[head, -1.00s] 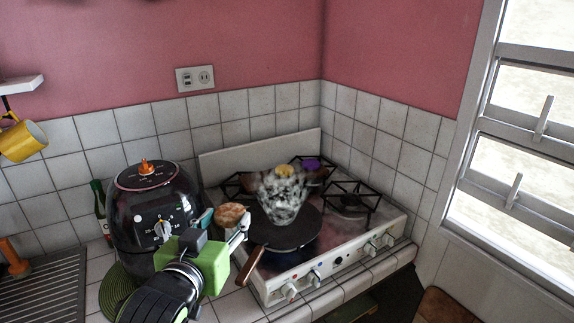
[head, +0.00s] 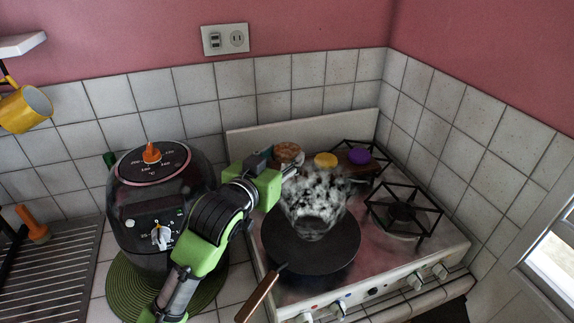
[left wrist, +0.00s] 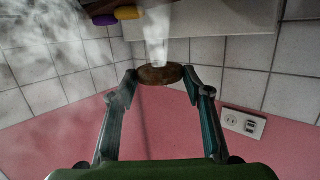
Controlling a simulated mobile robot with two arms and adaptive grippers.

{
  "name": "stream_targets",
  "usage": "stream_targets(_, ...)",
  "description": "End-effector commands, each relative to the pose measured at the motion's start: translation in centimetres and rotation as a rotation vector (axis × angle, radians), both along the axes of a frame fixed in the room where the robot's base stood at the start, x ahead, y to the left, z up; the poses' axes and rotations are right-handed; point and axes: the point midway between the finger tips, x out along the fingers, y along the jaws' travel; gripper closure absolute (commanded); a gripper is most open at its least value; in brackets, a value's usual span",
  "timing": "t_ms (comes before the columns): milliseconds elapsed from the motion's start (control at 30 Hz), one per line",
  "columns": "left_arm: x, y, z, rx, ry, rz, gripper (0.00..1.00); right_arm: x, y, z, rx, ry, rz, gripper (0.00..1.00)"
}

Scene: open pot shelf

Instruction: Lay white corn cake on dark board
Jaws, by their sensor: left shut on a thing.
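My left gripper (head: 291,168) is shut on a round browned cake (head: 288,152), likely the white corn cake, and holds it up near the back of the stove. The cake (left wrist: 160,75) shows between both fingertips in the left wrist view. A dark brown board (head: 352,169) lies at the back of the stove, to the right of the held cake and partly hidden. A yellow round cake (head: 325,160) and a purple one (head: 360,156) are at the board. My right gripper is not in view.
A black pan (head: 310,255) stands on the stove, its wooden handle towards the front. Mottled white and black smoke above it blurs part of the board. A black air fryer (head: 150,205) stands left of the stove. The right burner grate (head: 403,210) is bare.

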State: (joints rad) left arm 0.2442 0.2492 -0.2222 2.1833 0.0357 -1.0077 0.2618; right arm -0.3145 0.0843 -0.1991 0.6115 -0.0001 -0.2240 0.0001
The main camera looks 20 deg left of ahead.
Motion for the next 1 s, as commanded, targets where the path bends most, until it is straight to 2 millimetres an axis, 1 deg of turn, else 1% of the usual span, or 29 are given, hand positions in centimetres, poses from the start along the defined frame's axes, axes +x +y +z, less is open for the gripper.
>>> stream_targets(33,1.2,0.6,-0.3,0.003,0.004,0.003,0.79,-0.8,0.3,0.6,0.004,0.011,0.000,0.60)
stream_targets(67,1.9,0.8,-0.6,0.003,0.003,0.003,0.79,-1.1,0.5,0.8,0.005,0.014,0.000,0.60)
stream_targets(167,3.5,1.5,-2.8,0.002,0.006,0.002,0.79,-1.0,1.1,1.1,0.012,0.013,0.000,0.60)
stream_targets(267,4.8,2.0,-4.4,0.002,0.004,0.002,0.79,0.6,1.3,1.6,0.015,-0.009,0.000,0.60)
stream_targets(300,5.2,2.1,-5.0,0.002,0.003,0.002,0.79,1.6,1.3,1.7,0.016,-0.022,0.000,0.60)
stream_targets(400,5.8,2.3,-5.7,0.001,0.000,0.000,0.79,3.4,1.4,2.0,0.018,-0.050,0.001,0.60)
stream_targets(467,6.1,2.4,-6.0,0.001,-0.001,0.000,0.79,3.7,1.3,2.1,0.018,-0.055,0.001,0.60)
stream_targets(567,6.5,2.6,-6.7,0.001,0.001,0.001,0.79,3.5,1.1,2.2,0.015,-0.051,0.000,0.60)
stream_targets(700,6.6,2.6,-8.6,0.000,0.005,-0.001,0.79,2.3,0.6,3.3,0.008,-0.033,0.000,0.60)
stream_targets(800,6.6,2.6,-9.5,0.000,0.001,0.000,0.79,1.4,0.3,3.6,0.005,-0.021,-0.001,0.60)
stream_targets(1000,6.6,2.6,-9.8,0.001,-0.002,-0.001,0.79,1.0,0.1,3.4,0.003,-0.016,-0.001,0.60)
